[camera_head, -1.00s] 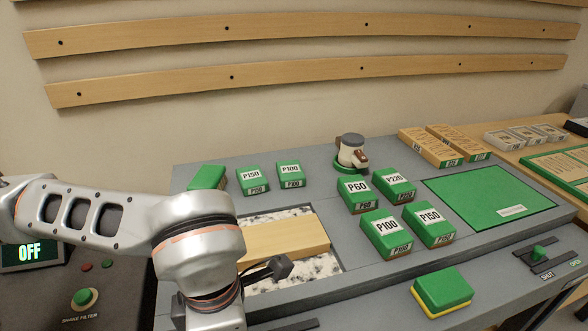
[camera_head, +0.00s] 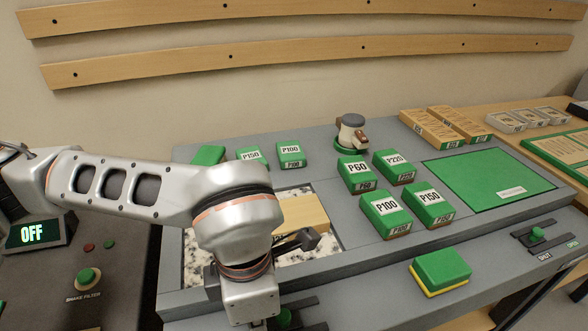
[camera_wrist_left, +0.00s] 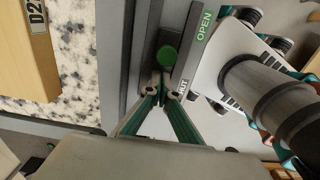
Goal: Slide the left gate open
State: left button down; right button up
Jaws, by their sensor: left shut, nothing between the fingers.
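The left gate's slider has a round green knob (camera_wrist_left: 167,56) on a dark track (camera_wrist_left: 172,14) in the left wrist view. The label OPEN lies beside the track's upper part; a partly covered label lies lower, near the fingers. The knob sits between the two labels. My left gripper (camera_wrist_left: 161,84) is shut and empty, its fingertips right beside the knob; I cannot tell if they touch it. In the head view the knob (camera_head: 284,317) shows at the bottom edge, right of my left wrist, and the fingers are hidden. My right gripper is not in view.
A green and yellow block (camera_head: 441,271) stands on the front ledge. Another slider (camera_head: 537,235) is at the far right. Several green boxes stand behind.

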pick_arm(q)
jog(key=shift+w+d, duration=0.2)
jog(key=shift+d, duration=0.4)
jog(key=shift+w+d, duration=0.25)
jog(key=shift+d, duration=0.7)
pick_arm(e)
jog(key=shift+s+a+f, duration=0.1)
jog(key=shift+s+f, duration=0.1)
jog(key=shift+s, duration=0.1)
pick_arm(q)
jog(key=shift+a, duration=0.15)
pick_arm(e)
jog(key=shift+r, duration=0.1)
pick_arm(q)
jog(key=shift+s+a+r, duration=0.1)
jog(key=shift+s+a, duration=0.05)
jog(key=shift+a, duration=0.35)
notch_tip(320, 180, up, 8)
jog(key=p, duration=0.4)
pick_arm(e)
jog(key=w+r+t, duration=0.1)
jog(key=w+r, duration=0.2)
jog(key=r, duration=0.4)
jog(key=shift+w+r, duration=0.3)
